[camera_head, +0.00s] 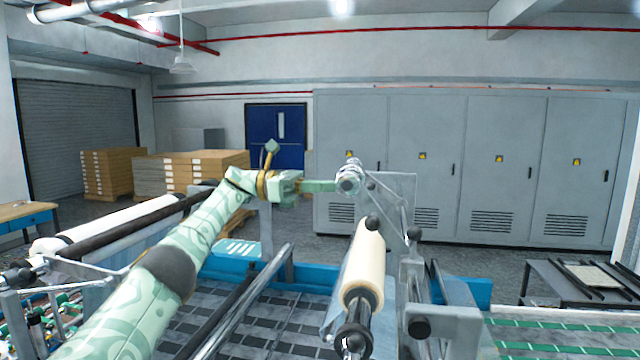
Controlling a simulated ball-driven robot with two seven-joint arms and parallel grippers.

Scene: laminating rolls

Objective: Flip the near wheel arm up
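My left gripper (328,186) reaches in from the left, its fingers pointing right. The fingertips are at or beside the round metal end of a roller bar (349,178) on the laminating machine. I see the fingers from the side and cannot tell whether they touch it or how far apart they are. Metal arms with black round knobs (413,233) stand just to the right and below, beside a clear upright plate. I cannot tell for certain which piece is the near wheel arm. My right gripper is out of view.
A cream roll (364,262) on a shaft sits below and right of my gripper. A polished bar (245,300) crosses the machine bed. A white roll (115,222) lies at the left. A dark side table (560,285) stands at the right, with grey cabinets (460,160) behind.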

